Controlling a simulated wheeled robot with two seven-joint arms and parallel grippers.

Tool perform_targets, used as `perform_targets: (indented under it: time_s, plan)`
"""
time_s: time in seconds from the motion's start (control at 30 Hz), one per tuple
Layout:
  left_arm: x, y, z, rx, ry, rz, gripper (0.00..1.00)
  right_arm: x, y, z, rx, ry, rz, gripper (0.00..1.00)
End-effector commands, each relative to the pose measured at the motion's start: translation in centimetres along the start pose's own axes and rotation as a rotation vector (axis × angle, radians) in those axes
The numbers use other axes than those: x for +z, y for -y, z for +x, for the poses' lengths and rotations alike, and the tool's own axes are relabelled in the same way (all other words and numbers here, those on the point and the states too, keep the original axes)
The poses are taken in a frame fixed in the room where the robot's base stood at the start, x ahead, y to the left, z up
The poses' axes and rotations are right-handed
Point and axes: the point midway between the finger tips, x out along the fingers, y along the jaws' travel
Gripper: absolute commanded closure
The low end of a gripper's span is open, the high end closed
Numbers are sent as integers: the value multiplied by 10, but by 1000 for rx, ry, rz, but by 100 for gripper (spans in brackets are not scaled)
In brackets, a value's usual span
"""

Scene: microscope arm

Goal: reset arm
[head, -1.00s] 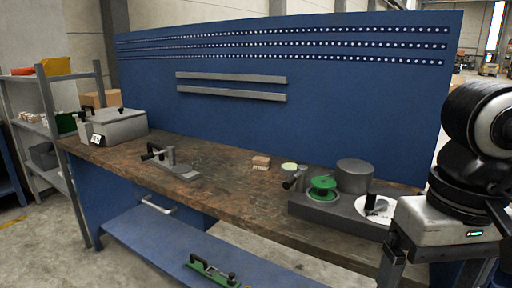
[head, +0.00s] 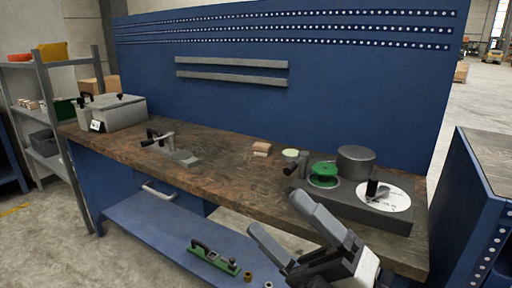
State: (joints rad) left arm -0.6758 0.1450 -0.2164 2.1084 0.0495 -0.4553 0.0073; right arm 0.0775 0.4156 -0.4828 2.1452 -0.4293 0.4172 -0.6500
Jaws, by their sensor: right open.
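In the head view, a small grey stand with a black jointed arm (head: 165,139) is on the left half of the wooden workbench (head: 222,160). A larger grey machine (head: 345,205) is on the right half; it has a green disc, a white disc, a grey drum and a short black-handled arm (head: 298,165). I cannot tell which of these is the task's arm. My right gripper (head: 275,212) is open and empty, its fingers pointing up and left in front of the bench's right half, apart from the machine. My left gripper is out of view.
A grey box (head: 112,113) stands at the bench's left end, and a small brown block (head: 262,149) lies mid-bench. A green tool (head: 214,257) lies on the lower blue shelf (head: 160,226). A blue cabinet (head: 485,200) stands at the right. The bench's middle is mostly clear.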

Motion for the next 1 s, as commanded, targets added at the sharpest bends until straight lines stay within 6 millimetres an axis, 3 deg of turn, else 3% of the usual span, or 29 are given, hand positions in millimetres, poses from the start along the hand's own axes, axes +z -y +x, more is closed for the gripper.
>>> perform_targets:
  time_s: [0.03, 0.1, 0.2, 0.27, 0.4, 0.5, 0.6, 0.7, 1.0]
  plan:
    - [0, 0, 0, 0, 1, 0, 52, 18, 28, -24, -69, 188, 199, 12]
    - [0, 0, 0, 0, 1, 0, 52, 35, 64, -61, -144, 419, 439, 12]
    - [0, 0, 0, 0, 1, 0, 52, 41, 111, -121, -223, 721, 739, 12]
    - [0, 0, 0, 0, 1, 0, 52, 35, 135, -159, -257, 892, 898, 12]
    - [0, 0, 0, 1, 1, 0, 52, 3, 175, -239, -308, 1240, 1192, 12]
    - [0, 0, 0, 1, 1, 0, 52, -22, 190, -279, -322, 1419, 1328, 12]
    - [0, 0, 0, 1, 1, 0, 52, -39, 196, -303, -328, 1533, 1407, 12]
    - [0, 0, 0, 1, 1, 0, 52, -48, 199, -313, -328, 1584, 1444, 12]
    - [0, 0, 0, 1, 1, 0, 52, -49, 199, -314, -330, 1590, 1447, 12]
